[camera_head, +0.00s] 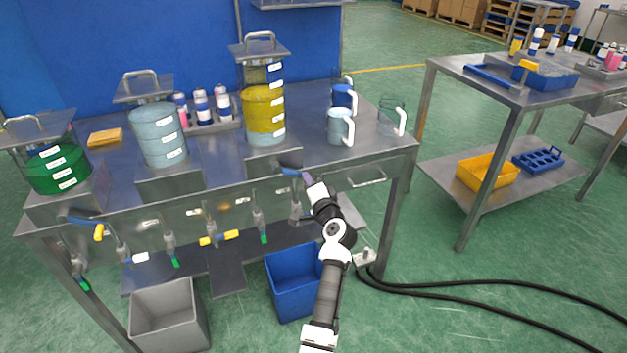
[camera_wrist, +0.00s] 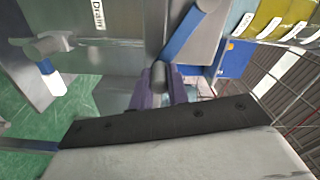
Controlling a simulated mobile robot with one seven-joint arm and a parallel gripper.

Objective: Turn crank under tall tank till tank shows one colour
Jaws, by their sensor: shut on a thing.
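Yellow also shows in the wrist view (camera_wrist: 275,18). The crank (camera_head: 290,171) with a blue arm is on the bench front below this tank; its blue arm (camera_wrist: 186,36) slants up in the wrist view. My gripper (camera_head: 307,178) is shut on the crank's grip, its purple fingers (camera_wrist: 159,92) around it.
A pale blue tank (camera_head: 158,135) and a green tank (camera_head: 58,168) stand to the left. Jugs (camera_head: 340,127) stand at the right. Taps hang along the bench front. A blue bin (camera_head: 290,281) and grey bin (camera_head: 168,315) stand below. Black hoses cross the floor at right.

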